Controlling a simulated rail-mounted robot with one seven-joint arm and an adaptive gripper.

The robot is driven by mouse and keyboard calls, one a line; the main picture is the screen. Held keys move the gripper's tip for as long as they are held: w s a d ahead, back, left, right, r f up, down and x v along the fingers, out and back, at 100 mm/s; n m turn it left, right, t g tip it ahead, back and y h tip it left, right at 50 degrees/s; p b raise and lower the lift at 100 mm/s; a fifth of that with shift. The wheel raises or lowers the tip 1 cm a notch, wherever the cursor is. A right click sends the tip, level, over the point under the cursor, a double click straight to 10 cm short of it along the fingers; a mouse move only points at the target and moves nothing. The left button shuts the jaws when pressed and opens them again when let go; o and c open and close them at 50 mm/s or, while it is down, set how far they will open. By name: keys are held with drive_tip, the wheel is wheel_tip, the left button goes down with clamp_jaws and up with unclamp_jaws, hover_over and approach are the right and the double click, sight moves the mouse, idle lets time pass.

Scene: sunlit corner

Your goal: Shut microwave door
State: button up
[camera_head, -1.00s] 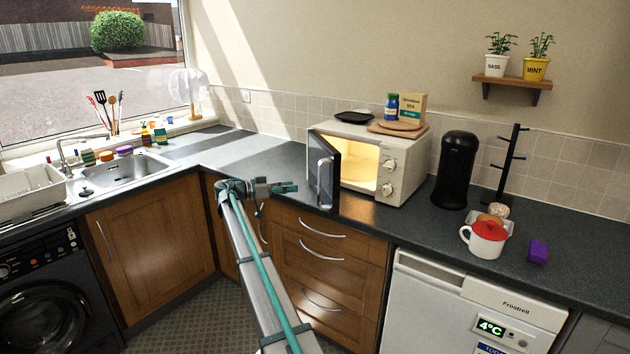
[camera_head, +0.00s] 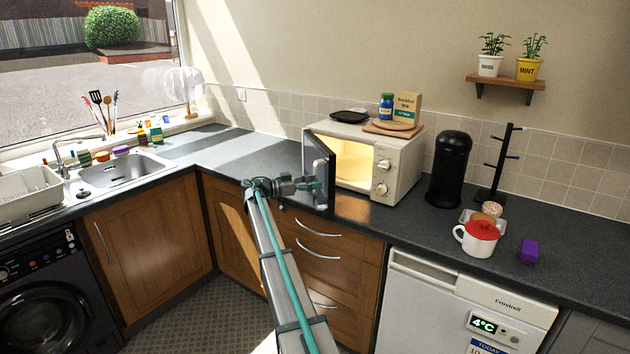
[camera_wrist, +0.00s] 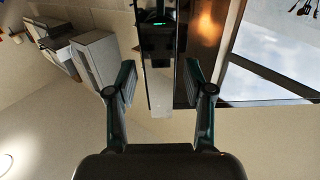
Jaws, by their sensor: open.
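The white microwave (camera_head: 400,178) stands on the counter with its lit interior showing. Its dark door (camera_head: 322,150) is open and swung out at the left side, with a pale handle on its outer face. My gripper (camera_head: 314,186) is just left of the door at the height of its lower part, pointing right toward it. In the wrist view, both fingers of my gripper (camera_wrist: 160,72) are spread apart. A dark upright panel, apparently the door (camera_wrist: 178,85), shows in the gap between them. I cannot tell whether they touch it.
A cutting board (camera_head: 395,129) with a bottle and box lies on the microwave. To the right are a black canister (camera_head: 449,170), a mug tree (camera_head: 500,165), a red-topped white mug (camera_head: 478,240) and a purple block (camera_head: 528,250). The counter left of the door is clear.

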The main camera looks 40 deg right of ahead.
drive_tip(key=shift+s+d, duration=0.15)
drive_tip(key=shift+d, duration=0.3)
clamp_jaws()
